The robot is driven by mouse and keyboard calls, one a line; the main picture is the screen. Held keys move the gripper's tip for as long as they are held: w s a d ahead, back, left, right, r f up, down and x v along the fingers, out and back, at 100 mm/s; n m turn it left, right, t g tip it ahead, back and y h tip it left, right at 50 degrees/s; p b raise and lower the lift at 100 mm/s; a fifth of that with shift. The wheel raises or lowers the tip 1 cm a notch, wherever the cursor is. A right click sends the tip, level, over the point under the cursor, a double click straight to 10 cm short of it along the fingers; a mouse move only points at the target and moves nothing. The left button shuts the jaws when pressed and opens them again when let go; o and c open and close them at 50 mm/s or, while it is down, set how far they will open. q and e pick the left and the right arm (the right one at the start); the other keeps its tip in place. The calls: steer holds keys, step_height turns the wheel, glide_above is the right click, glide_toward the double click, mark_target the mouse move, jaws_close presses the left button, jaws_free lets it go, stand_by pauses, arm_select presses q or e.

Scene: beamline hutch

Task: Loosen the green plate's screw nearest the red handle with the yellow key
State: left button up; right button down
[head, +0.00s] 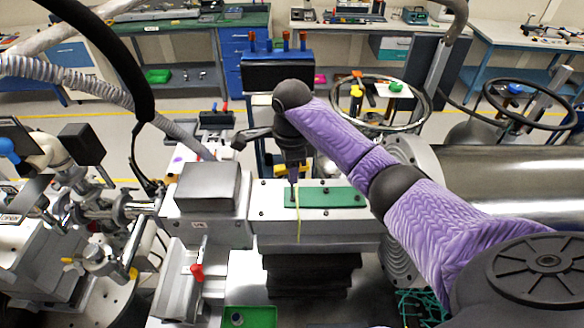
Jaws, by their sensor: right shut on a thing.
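The green plate (335,198) lies on top of a pale metal block, with small dark screws in it. My right gripper (293,180) points down over the plate's left end. It is shut on the yellow key (299,222), a thin yellow strip that runs down past the plate's front edge and in front of the block. I cannot tell whether the key's tip sits in a screw, as the gripper covers that spot. The red handle (197,271) is on a metal lever at the lower left, left of the plate. My left gripper is not in view.
A grey box-topped unit (208,187) stands left of the block (262,228). A green tray (249,317) is at the bottom. A large metal cylinder (500,180) fills the right side. Crowded instruments stand at the left, and a rack with orange-handled tools (276,72) stands behind.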

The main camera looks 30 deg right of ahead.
steer(key=shift+n, duration=1.2)
steer(key=n, duration=0.4)
steer(key=shift+n, duration=0.3)
steer(key=n, duration=0.3)
steer(key=shift+r, duration=0.1)
steer(key=shift+n, duration=0.3)
